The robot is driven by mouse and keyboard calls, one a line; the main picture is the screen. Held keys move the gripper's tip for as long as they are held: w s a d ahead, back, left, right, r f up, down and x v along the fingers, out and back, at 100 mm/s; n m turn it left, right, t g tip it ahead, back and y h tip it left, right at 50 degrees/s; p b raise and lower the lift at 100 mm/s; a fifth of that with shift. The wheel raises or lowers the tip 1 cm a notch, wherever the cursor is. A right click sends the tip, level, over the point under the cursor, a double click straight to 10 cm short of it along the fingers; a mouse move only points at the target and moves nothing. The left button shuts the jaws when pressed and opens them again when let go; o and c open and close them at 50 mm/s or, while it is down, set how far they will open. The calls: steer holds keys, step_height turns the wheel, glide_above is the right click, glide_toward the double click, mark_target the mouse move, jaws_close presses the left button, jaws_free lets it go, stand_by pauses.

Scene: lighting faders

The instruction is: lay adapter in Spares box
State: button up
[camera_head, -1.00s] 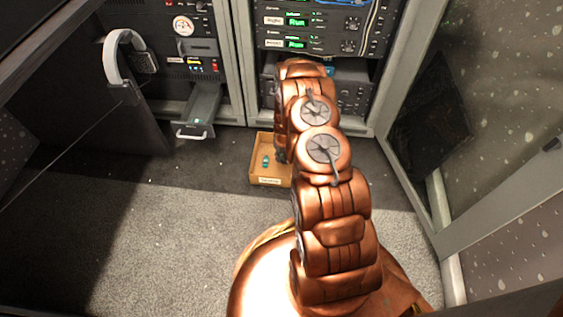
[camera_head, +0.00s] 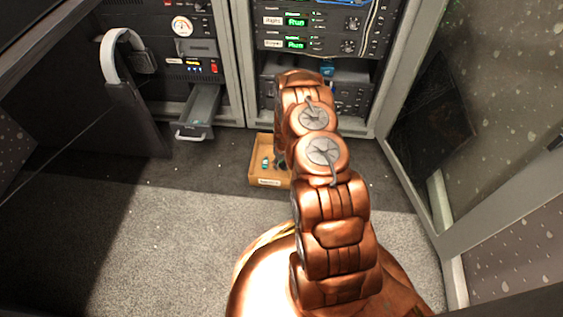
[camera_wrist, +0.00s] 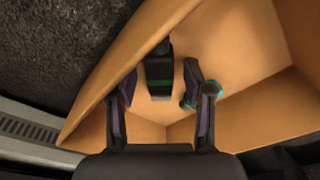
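The Spares box (camera_head: 268,182) is an open tan box on the floor, with a label on its front that is too small to read. In the wrist view my gripper (camera_wrist: 161,76) is down inside the box (camera_wrist: 235,40), its two fingers apart. A black piece with a green band, apparently the adapter (camera_wrist: 160,72), lies between the fingers, with a gap showing on each side. I cannot tell whether it touches the box floor. A small teal item (camera_head: 265,162) is in the box; it shows partly behind the right finger in the wrist view (camera_wrist: 214,87).
An open drawer (camera_head: 200,112) juts from the left rack, left of the box. The right rack (camera_head: 320,40) stands behind my arm. Headphones (camera_head: 112,55) hang on a dark panel at left. The grey carpet (camera_head: 180,220) in front of the box is clear.

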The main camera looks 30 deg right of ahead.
steer(key=shift+r, duration=0.1)
step_height(320, 180, up, 12)
steer(key=s+p, duration=0.1)
steer(key=p, duration=0.4)
step_height(320, 180, up, 14)
glide_above(283, 164)
steer(key=a, duration=0.8)
steer(key=s+a+r+g+y, duration=0.1)
steer(key=s+a+r, duration=0.3)
steer(key=r, duration=0.3)
steer(key=s+a+r+g, duration=0.1)
steer(key=s+a+r, duration=0.3)
steer(key=a+r, duration=0.15)
steer(key=s+a+r+g, duration=0.1)
steer(key=s+r, duration=0.4)
steer(key=s, duration=0.5)
steer(key=s+a+r+g, duration=0.1)
steer(key=s+a+r, duration=0.2)
steer(key=s+r, duration=0.3)
steer(key=s+a+r+g+h, duration=0.1)
steer(key=s+r, duration=0.5)
steer(key=s, duration=0.7)
steer(key=shift+s+a+r+m, duration=0.15)
steer(key=shift+s+a+m, duration=0.15)
steer(key=shift+a, duration=0.55)
